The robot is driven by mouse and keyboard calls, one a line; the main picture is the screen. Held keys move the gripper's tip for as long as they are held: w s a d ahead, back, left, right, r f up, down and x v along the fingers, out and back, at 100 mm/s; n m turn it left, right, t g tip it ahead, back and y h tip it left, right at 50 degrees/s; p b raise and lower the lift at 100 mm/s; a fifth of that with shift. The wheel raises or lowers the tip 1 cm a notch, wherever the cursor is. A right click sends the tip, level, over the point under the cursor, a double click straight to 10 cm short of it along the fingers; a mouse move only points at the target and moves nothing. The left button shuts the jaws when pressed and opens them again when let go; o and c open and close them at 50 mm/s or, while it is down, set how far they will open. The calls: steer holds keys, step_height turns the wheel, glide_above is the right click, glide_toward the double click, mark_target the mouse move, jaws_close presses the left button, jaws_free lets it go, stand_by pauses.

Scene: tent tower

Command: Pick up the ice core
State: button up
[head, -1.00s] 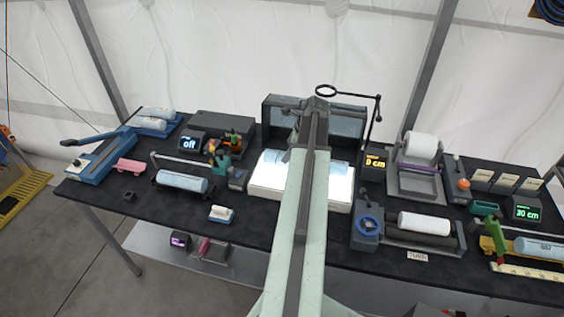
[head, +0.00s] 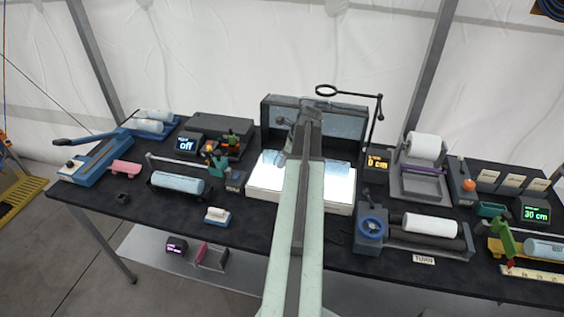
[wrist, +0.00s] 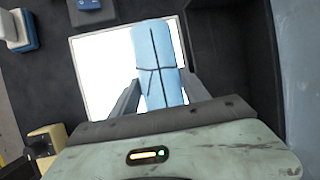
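In the wrist view a pale blue ice core (wrist: 153,50) with thin dark lines around and along it lies over a glowing white panel. My gripper (wrist: 159,82) has one finger on each side of the core's near part, close to its sides. I cannot tell whether the fingers press on it or whether it is raised. More cores show in the head view: a blue one on a stand (head: 178,183) at left, and one at the right edge (head: 545,249).
A magnifier ring on a stand (head: 326,90) rises close to the right of my arm's end. A grey box (head: 345,122) stands behind the light table. A lathe-like device with a white roll (head: 430,223) is to the right. Dark bench surface (head: 255,235) is clear in front.

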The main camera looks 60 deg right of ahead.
jaws_close()
steer(key=shift+r, duration=0.1)
step_height(320, 180, up, 10)
steer(key=p, duration=1)
steer(key=shift+a, duration=0.1)
